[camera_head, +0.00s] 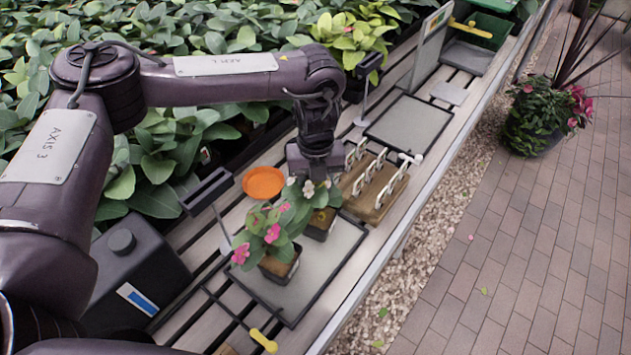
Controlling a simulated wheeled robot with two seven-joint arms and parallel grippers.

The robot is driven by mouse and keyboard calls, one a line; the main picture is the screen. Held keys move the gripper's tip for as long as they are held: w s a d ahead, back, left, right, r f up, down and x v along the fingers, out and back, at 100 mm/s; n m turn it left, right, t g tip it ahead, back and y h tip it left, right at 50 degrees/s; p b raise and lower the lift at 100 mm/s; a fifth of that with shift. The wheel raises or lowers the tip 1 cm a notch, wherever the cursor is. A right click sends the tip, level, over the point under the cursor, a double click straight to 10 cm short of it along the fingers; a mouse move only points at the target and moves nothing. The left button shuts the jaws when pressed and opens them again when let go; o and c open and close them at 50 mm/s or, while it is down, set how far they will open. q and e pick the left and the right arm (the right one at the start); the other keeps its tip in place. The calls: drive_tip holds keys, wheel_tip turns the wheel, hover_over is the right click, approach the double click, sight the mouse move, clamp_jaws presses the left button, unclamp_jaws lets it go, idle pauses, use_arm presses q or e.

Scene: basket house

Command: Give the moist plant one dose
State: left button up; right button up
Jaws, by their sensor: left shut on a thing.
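Two potted plants stand on a grey black-rimmed tray (325,262) on the slatted bench. The nearer plant (270,238) has pink flowers and a dark square pot. The farther plant (318,210) has white flowers and a dark pot. I cannot tell which is moist. My left gripper (317,180) points down just above the white-flowered plant. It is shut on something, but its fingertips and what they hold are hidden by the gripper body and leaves. An orange dish (263,182) sits left of the plants. My right gripper is out of view.
A wooden rack (371,204) with several white upright pieces stands close right of my gripper. A dark jug (133,270) stands at left. A yellow-handled tool (263,340) lies at the tray's near edge. An empty grey tray (410,124) lies farther along the bench.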

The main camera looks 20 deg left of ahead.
use_arm(q)
drive_tip(key=shift+s+f, duration=0.1)
drive_tip(key=shift+s, duration=0.05)
drive_tip(key=shift+r+p, duration=2.95)
drive_tip(key=shift+r, duration=0.6)
drive_tip(key=shift+w, duration=0.2)
drive_tip(key=shift+s+f, duration=0.1)
